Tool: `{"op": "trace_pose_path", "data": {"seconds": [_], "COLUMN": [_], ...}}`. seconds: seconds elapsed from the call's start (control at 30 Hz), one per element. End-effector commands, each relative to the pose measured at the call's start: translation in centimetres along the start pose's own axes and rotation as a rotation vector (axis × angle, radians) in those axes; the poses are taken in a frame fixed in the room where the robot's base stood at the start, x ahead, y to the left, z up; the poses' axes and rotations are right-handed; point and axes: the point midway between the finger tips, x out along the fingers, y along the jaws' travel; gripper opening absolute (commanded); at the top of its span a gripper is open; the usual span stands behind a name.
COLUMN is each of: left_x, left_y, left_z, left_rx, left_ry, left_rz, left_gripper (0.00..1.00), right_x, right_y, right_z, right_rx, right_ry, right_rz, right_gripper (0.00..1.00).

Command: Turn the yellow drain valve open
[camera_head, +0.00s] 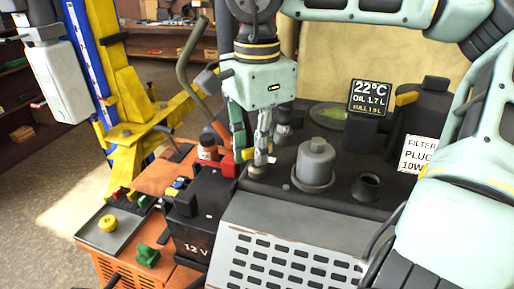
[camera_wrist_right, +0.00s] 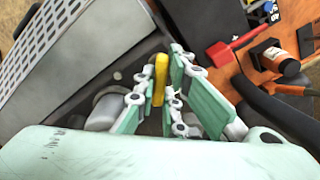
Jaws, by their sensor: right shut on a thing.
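The yellow drain valve (camera_wrist_right: 160,78) shows in the right wrist view as a narrow upright yellow piece between the fingers of my right gripper (camera_wrist_right: 167,82). The fingers have green pads and are closed around it. In the head view my right gripper (camera_head: 260,160) points down at the left end of the dark engine deck, beside a red part. There the fingers hide most of the valve, and its turn angle cannot be told. My left gripper is not in view.
A grey cylindrical cap (camera_head: 315,163) stands right of the gripper. A black 12 V battery (camera_head: 200,215) and a small bottle with a red-brown body (camera_head: 207,147) sit close on the left. A display (camera_head: 370,98) and a filter sign (camera_head: 417,154) stand behind at right.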

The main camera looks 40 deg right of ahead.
Motion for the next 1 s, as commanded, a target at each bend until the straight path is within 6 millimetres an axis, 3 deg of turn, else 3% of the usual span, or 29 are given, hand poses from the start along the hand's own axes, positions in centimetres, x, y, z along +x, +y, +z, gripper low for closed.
{"op": "trace_pose_path", "data": {"seconds": [0.6, 1.0], "left_x": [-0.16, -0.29], "left_y": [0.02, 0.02], "left_z": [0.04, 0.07], "left_rx": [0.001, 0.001], "left_ry": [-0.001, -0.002], "left_rz": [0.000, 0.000], "left_gripper": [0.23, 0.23], "right_x": [-0.23, -0.25], "right_y": [-0.13, -0.15], "right_z": [0.02, 0.03], "right_rx": [-0.545, -0.723], "right_ry": [-0.001, -0.001], "right_rz": [-0.006, -0.008], "right_gripper": [0.00, 0.00]}}
